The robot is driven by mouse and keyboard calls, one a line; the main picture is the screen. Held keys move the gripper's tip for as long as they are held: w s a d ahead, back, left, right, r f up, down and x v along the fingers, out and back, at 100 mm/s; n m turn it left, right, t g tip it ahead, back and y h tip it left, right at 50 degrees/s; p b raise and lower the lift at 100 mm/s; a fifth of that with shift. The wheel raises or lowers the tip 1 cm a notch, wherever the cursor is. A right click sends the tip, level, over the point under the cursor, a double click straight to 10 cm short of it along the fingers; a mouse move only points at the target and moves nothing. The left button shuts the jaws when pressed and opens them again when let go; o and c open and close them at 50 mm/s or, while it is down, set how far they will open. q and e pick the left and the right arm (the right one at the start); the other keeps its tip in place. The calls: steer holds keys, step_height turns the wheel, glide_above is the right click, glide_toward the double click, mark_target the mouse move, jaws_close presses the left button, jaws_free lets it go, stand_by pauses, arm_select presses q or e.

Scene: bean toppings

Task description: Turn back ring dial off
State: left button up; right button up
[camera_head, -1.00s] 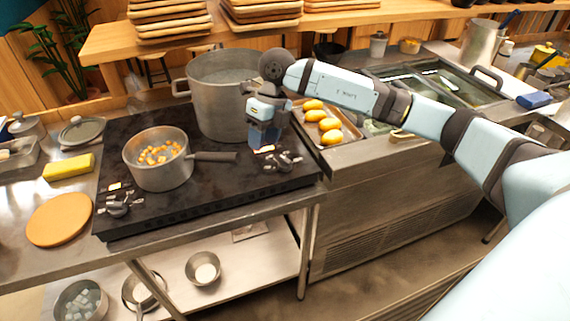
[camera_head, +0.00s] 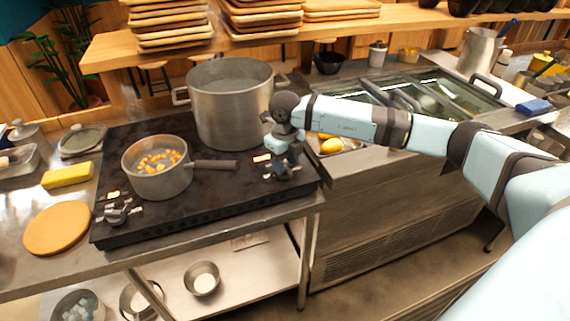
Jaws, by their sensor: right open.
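The dark stove (camera_head: 215,195) has one dial (camera_head: 118,213) at its front left corner. Another dial sits at its right side, mostly hidden by my right gripper (camera_head: 281,172). My right gripper points down over that dial with its jaws open; I cannot tell whether the fingers touch it. A small orange-white light (camera_head: 262,158) glows beside the right dial, and another glows near the left dial. A large pot (camera_head: 233,110) stands on the back ring. A saucepan (camera_head: 158,180) with orange beans stands on the front ring. My left gripper is out of view.
The saucepan handle (camera_head: 215,164) reaches toward the right dial. A tray with yellow items (camera_head: 331,146) lies right of the stove, partly behind my arm. A yellow sponge (camera_head: 68,176) and a round orange board (camera_head: 57,228) lie to the left.

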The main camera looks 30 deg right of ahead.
steer(key=shift+f, duration=0.65)
jaws_close()
